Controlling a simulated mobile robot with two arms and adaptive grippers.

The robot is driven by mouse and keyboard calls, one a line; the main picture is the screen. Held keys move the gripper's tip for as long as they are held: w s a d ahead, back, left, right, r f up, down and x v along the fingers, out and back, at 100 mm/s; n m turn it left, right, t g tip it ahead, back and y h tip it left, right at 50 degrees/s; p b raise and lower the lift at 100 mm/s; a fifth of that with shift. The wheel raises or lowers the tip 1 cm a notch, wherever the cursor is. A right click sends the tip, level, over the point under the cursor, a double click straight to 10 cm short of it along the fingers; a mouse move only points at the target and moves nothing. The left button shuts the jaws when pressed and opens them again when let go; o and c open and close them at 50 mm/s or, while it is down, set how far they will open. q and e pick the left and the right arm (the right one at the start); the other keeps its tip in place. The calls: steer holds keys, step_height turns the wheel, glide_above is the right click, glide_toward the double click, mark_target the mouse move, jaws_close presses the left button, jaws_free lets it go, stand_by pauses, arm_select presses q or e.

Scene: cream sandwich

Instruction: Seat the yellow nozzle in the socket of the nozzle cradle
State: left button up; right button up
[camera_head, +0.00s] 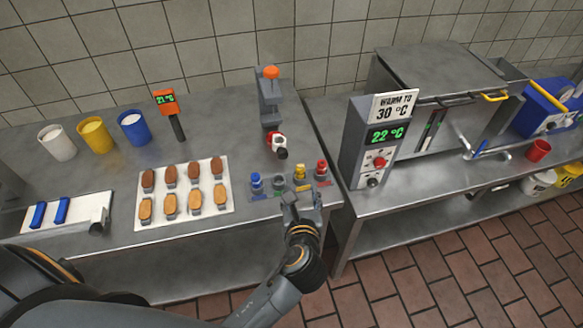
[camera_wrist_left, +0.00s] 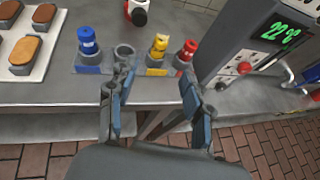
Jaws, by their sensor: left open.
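The yellow nozzle (camera_head: 299,173) stands upright over a grey socket of the nozzle cradle (camera_head: 268,194), between an empty grey socket (camera_head: 279,182) and the red nozzle (camera_head: 321,169). In the left wrist view the yellow nozzle (camera_wrist_left: 158,45) looks slightly tilted; I cannot tell how deep it sits. My left gripper (camera_head: 303,198) is open and empty at the front of the cradle. In the left wrist view the fingers (camera_wrist_left: 155,78) are spread in front of the yellow nozzle, apart from it. My right gripper is not in view.
The blue nozzle (camera_head: 257,181) stands at the cradle's left end. A dispenser with an orange knob (camera_head: 271,73) stands behind the cradle. A tray (camera_head: 226,205) of biscuits lies to the left, and a warming unit (camera_head: 362,140) showing 22 °C stands to the right.

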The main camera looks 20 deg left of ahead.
mark_target(300, 172)
arm_select(q)
steer(key=p+x, duration=0.1)
steer(key=x, duration=0.8)
steer(key=shift+r, duration=0.1)
steer(key=x, duration=0.4)
steer(key=shift+w+f, duration=0.2)
steer(key=shift+f, duration=0.05)
steer(key=shift+s, duration=0.1)
steer(key=shift+r, duration=0.1)
steer(key=c, duration=0.3)
jaws_close()
